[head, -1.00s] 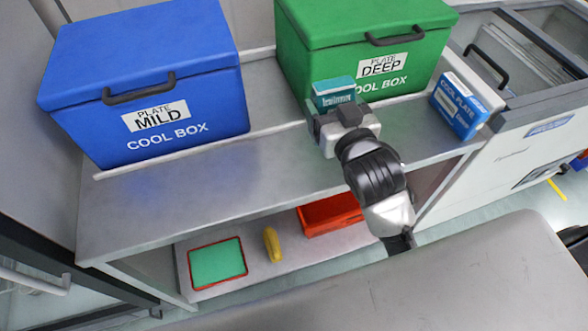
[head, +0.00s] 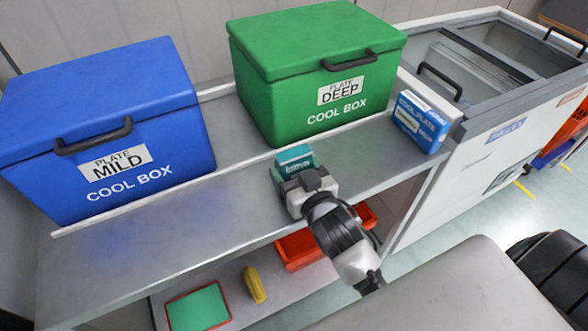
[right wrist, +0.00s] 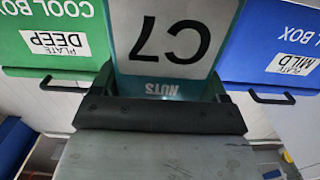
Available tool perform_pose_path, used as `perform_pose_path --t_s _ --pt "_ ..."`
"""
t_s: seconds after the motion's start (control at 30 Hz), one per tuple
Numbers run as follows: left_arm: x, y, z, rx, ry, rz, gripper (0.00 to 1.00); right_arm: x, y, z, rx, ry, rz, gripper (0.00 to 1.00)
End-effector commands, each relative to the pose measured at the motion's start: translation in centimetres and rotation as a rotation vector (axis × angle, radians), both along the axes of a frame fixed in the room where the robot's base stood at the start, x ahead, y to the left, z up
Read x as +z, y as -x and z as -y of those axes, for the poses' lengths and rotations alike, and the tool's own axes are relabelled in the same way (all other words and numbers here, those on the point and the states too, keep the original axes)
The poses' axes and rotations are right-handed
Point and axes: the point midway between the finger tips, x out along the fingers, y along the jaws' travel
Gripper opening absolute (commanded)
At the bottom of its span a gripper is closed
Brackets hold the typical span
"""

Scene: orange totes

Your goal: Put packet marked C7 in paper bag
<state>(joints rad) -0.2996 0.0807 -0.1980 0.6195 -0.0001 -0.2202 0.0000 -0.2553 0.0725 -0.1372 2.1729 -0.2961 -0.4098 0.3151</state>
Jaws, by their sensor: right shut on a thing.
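My right gripper (head: 296,187) is shut on a teal packet (head: 294,160) and holds it near the front of the grey bench, before the green cool box. In the right wrist view the packet (right wrist: 172,40) fills the upper middle. Its pale face reads C7, upside down, with NUTS on the teal band below. The black jaw (right wrist: 160,115) crosses just under it. I see no paper bag in either view. My left gripper is not in view.
A blue cool box (head: 110,130) and a green cool box (head: 315,70) stand on the bench (head: 230,190). A blue-white Cool Plate pack (head: 420,122) sits at right. The lower shelf holds a red bin (head: 300,250), a yellow object (head: 255,285) and a green tray (head: 198,308).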

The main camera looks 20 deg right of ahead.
Motion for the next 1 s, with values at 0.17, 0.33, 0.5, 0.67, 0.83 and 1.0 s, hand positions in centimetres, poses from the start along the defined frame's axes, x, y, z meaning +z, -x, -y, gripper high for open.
perform_pose_path --t_s 0.17,0.33,0.5,0.67,0.83,1.0 --pt "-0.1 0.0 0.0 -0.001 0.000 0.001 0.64 -0.3 0.0 0.0 0.000 0.001 0.001 0.79" --pt "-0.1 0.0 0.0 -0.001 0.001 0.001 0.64 -0.2 0.0 0.0 0.000 0.001 0.000 1.00" --pt "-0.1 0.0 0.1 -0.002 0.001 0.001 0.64 -0.2 0.0 0.0 0.000 0.001 0.001 1.00" --pt "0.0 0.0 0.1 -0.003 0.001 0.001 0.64 0.0 0.5 0.0 0.000 0.000 -0.001 1.00" --pt "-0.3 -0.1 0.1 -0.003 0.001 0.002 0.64 0.1 3.3 0.1 0.000 0.000 -0.002 1.00" --pt "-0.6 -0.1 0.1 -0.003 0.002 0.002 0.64 0.2 6.9 0.2 0.000 -0.001 -0.003 1.00"
